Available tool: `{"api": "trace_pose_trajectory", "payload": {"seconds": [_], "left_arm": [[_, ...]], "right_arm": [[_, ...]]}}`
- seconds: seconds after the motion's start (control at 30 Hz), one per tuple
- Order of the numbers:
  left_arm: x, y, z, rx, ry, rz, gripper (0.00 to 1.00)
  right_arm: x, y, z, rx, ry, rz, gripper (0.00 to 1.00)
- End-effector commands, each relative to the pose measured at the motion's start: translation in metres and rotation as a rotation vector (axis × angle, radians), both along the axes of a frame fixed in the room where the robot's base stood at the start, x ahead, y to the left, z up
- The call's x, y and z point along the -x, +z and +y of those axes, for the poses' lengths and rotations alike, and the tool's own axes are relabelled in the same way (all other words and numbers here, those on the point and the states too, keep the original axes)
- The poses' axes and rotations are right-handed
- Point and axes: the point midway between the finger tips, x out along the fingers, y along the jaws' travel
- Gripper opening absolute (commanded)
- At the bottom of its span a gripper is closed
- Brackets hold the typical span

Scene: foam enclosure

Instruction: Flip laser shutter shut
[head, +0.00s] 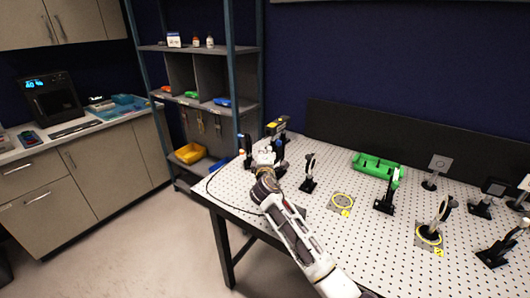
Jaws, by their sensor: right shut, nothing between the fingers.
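My right arm reaches from the bottom of the head view to the back left corner of the white perforated optical table (307,222). My right gripper (270,149) is shut and empty at its far end. Just behind it stands a small dark device with a yellow top (276,126), which looks like the laser. Small dark posts stand close on both sides of the gripper. The shutter cannot be told apart from these parts, and the gripper partly hides that spot. I cannot tell whether the gripper touches anything. My left gripper is not in view.
A black mounted optic (308,173) stands right of the gripper. A black cable (223,203) loops over the left edge. A shelf rack (231,90) stands behind.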

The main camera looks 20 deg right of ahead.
Motion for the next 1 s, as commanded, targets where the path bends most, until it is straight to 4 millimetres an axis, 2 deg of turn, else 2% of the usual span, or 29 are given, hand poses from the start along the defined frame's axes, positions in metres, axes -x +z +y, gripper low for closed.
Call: {"api": "trace_pose_trajectory", "payload": {"seconds": [0.23, 0.8, 1.0], "left_arm": [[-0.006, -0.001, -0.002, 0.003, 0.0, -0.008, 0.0], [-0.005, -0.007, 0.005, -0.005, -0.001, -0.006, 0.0], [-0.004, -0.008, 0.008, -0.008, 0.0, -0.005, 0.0]], "right_arm": [[0.014, 0.0, 0.005, 0.0, 0.001, 0.001, 0.0], [0.07, -0.001, 0.024, -0.001, 0.001, 0.001, 0.0], [0.082, 0.0, 0.028, -0.001, 0.001, 0.0, 0.0]]}}
